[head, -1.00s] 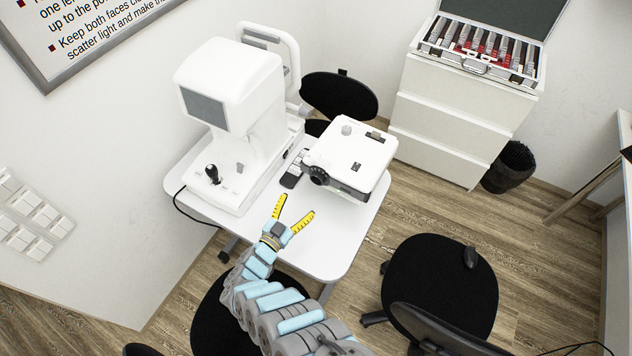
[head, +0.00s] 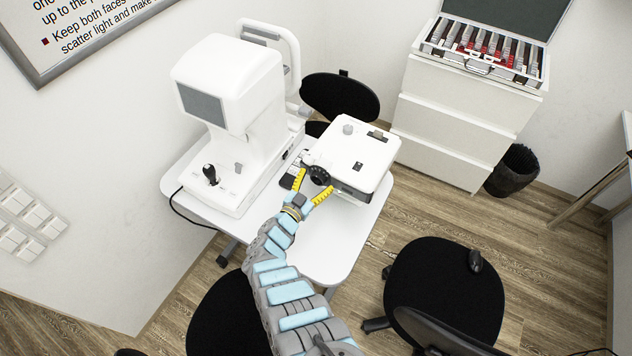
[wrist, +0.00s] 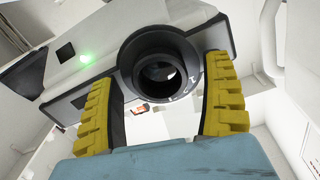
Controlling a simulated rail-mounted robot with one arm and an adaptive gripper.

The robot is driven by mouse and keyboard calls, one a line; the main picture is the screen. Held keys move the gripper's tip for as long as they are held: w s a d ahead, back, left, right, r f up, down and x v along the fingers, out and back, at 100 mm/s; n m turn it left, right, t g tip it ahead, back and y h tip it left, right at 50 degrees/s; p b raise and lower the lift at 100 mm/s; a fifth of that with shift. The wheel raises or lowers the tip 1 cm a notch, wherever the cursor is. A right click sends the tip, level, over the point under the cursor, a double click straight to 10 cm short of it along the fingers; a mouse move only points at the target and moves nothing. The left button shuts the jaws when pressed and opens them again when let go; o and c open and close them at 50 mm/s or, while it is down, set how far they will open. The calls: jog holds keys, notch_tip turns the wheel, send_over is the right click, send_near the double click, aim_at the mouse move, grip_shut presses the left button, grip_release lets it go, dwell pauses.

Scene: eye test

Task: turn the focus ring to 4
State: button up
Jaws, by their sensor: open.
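The white projector (head: 362,152) sits on the right part of the small white table. Its black focus ring (head: 319,175) faces the front left. In the wrist view the ring (wrist: 136,58) is a dark round barrel with a lens opening and small pale marks, too blurred to read, at its lower right. My gripper (head: 316,181) is open, its yellow-padded fingers reaching to either side of the ring. In the wrist view the gripper (wrist: 162,78) has one finger left and one right of the ring. A gap shows on the left; contact on the right cannot be told.
A white eye-test instrument (head: 232,85) with a black joystick (head: 210,174) stands left on the table (head: 325,248). A green light (wrist: 84,57) glows on the projector's front. Black chairs (head: 445,290) stand around, and a drawer cabinet (head: 450,130) carries an open lens case.

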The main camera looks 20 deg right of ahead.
jog(key=c, duration=1.2)
jog(key=shift+f+m, duration=0.1)
jog(key=shift+m, duration=0.2)
jog(key=shift+s+f+m+b, duration=0.1)
jog(key=shift+m+b, duration=0.25)
jog(key=shift+m, duration=0.85)
jog(key=shift+m+b, duration=0.6)
jog(key=shift+m, duration=0.5)
jog(key=o, duration=1.2)
